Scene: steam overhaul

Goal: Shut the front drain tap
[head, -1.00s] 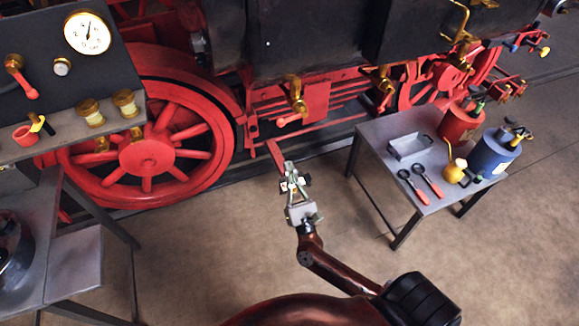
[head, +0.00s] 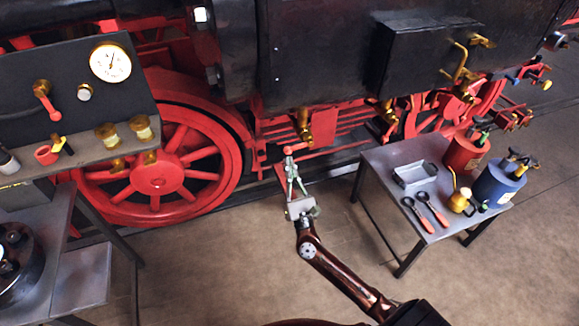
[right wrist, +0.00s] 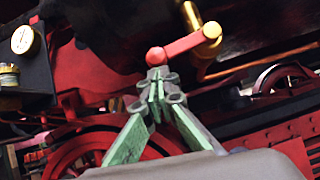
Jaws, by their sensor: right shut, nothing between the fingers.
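A brass drain tap (head: 304,125) hangs under the black engine side in the head view, near the large red wheel. Its red lever (head: 295,148) sticks out sideways to the left and ends in a round knob. The tap (right wrist: 192,17) and its lever (right wrist: 182,46) also show in the right wrist view. My right gripper (head: 289,164) is shut and empty, with its fingertips just below the knob. In the right wrist view the tips of my right gripper (right wrist: 157,78) overlap the knob's lower edge; I cannot tell whether they touch. My left gripper is out of view.
More brass taps (head: 389,113) sit farther right along the engine. A grey table (head: 385,165) at the right holds a tray, two red-handled tools and red and blue cans. A gauge panel (head: 75,85) and bench stand at the left. The floor between is clear.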

